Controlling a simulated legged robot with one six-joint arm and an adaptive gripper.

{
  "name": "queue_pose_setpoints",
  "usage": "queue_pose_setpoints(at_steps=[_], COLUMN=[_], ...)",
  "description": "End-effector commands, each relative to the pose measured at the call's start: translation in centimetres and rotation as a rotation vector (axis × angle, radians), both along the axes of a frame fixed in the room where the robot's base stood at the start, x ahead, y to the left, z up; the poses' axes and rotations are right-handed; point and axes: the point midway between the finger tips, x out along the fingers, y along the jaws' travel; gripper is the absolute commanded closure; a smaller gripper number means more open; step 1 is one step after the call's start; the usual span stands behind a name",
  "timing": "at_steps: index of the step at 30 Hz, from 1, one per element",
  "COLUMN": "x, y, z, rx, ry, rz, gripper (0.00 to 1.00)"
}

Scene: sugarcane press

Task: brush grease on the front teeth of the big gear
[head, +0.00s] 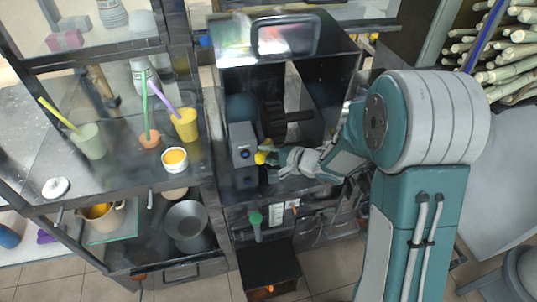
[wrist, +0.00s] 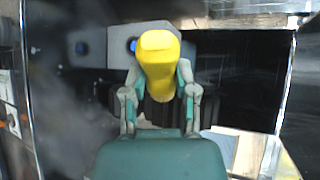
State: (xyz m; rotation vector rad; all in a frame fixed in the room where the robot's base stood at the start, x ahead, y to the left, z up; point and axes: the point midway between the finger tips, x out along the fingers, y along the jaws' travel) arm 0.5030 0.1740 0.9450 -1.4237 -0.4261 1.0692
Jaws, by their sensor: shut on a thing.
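My gripper (head: 272,163) is in front of the press opening, shut on a yellow object, seen end-on in the wrist view (wrist: 158,62). It looks like the brush, but I see no bristles. The big gear (head: 275,120) is a dark toothed wheel on a shaft inside the black press housing, just beyond and above the gripper in the head view. In the wrist view, dark ribbed teeth (wrist: 152,112) show partly behind my fingers and the yellow object. I cannot tell whether the yellow object touches the teeth.
A grey box with a blue knob (head: 243,153) stands left of my gripper. The counter at left holds a white cup with yellow contents (head: 175,160) and several cups with straws. The housing wall (head: 330,70) bounds the opening. Cane stalks (head: 510,50) lie at upper right.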

Motion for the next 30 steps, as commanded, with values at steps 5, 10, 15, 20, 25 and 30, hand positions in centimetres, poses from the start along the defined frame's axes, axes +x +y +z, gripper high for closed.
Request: queue_pose_setpoints(at_steps=[5,10,15,20,25,30], x=[0.3,0.6,0.9,1.1,1.4,1.7], y=[-0.1,0.0,0.2,0.3,0.4,0.4], z=[0.0,0.0,0.0,0.0,0.0,0.1], rx=[0.001,0.002,0.001,0.000,0.000,0.002], ry=[0.000,0.000,-0.001,-0.001,-0.001,-0.001], rz=[-0.001,-0.001,0.000,0.000,0.000,0.000], gripper=[1.00,1.00,1.00,1.00,1.00,1.00])
